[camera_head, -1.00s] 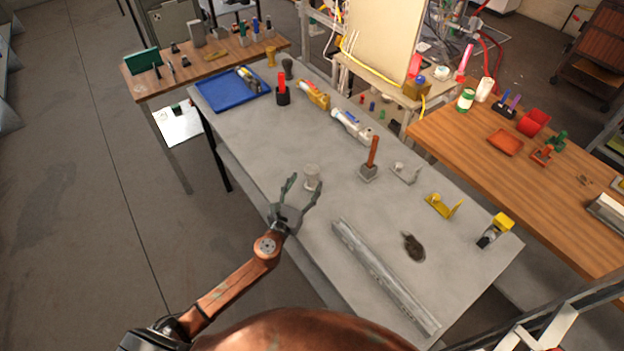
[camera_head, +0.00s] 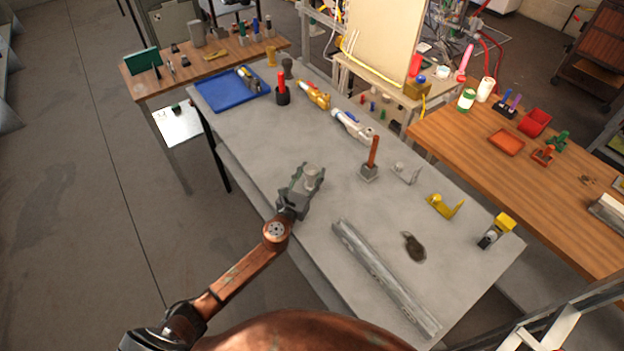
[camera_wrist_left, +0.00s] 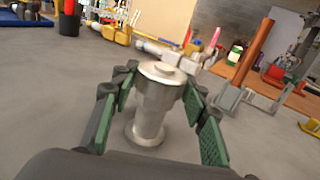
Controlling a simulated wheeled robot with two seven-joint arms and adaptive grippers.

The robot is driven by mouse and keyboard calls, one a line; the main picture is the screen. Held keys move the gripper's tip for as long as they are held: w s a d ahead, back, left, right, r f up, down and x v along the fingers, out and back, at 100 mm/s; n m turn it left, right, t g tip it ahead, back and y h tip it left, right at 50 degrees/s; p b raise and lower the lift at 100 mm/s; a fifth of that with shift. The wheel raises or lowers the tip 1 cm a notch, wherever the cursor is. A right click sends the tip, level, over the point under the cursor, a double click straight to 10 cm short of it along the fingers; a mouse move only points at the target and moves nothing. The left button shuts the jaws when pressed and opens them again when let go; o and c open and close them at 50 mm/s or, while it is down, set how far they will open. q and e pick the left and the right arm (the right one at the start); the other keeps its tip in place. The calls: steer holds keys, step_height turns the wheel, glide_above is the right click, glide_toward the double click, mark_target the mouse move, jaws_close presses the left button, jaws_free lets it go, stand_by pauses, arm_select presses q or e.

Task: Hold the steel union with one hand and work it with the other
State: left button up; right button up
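The steel union (camera_head: 311,176) is a short silvery cylinder with a wider base, standing upright on the grey table (camera_head: 225,130). In the left wrist view the union (camera_wrist_left: 150,115) stands between the two green-padded fingers of my left gripper (camera_wrist_left: 160,105). In the head view my left gripper (camera_head: 304,182) reaches it from the near side. The fingers are spread on either side of it, and the pads look close to its upper part. I cannot tell whether both touch. My right gripper is not in view.
A long metal channel (camera_head: 385,276) lies to the right of my left arm. A wooden-handled tool (camera_head: 371,160), a grey bracket (camera_head: 405,172) and a yellow bracket (camera_head: 443,206) stand farther right. A blue tray (camera_head: 232,92) is at the far left. The tabletop around the union is clear.

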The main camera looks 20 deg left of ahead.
arm_select(q)
steer(key=c, duration=0.9)
steer(key=shift+c, duration=0.3)
steer(key=shift+r+p, duration=0.3)
steer(key=shift+r, duration=0.15)
steer(key=r+p, duration=0.1)
steer(key=r, duration=0.1)
steer(key=r+p, duration=0.1)
steer(key=shift+s+a+r, duration=0.1)
steer(key=shift+s+r, duration=0.25)
steer(key=s+a+r+p, duration=0.3)
steer(key=s+r, duration=0.5)
steer(key=s, duration=0.4)
steer(key=shift+s+a+r+p, duration=0.25)
steer(key=shift+a+p, duration=0.05)
steer(key=shift+a, duration=0.5)
